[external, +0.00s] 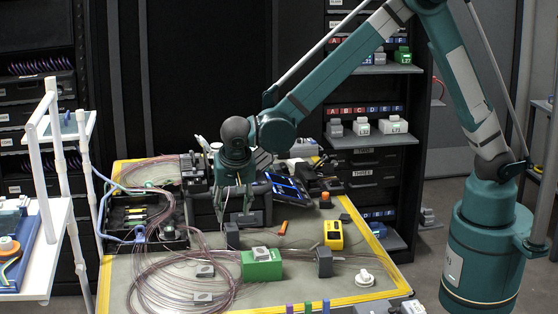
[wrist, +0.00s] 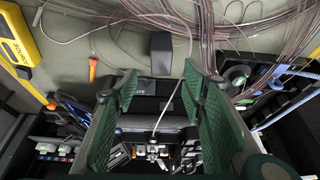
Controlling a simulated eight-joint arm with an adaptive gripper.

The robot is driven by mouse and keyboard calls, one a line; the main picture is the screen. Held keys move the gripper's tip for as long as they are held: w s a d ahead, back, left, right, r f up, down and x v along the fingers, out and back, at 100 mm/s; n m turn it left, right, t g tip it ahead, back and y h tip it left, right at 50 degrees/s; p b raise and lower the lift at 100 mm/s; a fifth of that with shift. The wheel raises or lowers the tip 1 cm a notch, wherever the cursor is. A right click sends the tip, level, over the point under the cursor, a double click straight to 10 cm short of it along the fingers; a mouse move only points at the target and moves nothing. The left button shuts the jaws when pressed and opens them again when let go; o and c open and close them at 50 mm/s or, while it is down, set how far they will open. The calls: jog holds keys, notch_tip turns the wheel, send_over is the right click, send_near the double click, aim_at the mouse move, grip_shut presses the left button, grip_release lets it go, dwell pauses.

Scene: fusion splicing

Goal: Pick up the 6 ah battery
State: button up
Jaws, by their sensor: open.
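No label reading 6 ah is legible, so I cannot tell for sure which thing is the battery. A small dark grey block (external: 232,235) stands on the table just in front of my gripper (external: 237,203). It also shows in the wrist view (wrist: 161,54), beyond the gap between my fingertips (wrist: 160,76). A second dark grey block (external: 323,262) stands further right, beside a green box (external: 262,266). My gripper is open, with nothing between its fingers, above a dark case (external: 207,209) at the back of the table.
A yellow device (external: 333,235) and an orange-red item (external: 283,227) lie to the right. Loose clear tubing (external: 165,262) coils over the table's left side near a black tray (external: 135,222). A blue-lit panel (external: 285,187) sits behind. Some grey tabletop (external: 290,243) is bare.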

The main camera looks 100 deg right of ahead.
aim_at(233, 228)
jog(key=shift+f, duration=1.9)
jog(key=shift+x, duration=1.3)
jog(key=shift+b+x, duration=0.75)
jog(key=shift+x, duration=1.85)
jog(key=shift+w, duration=0.1)
jog(key=c, duration=1.1)
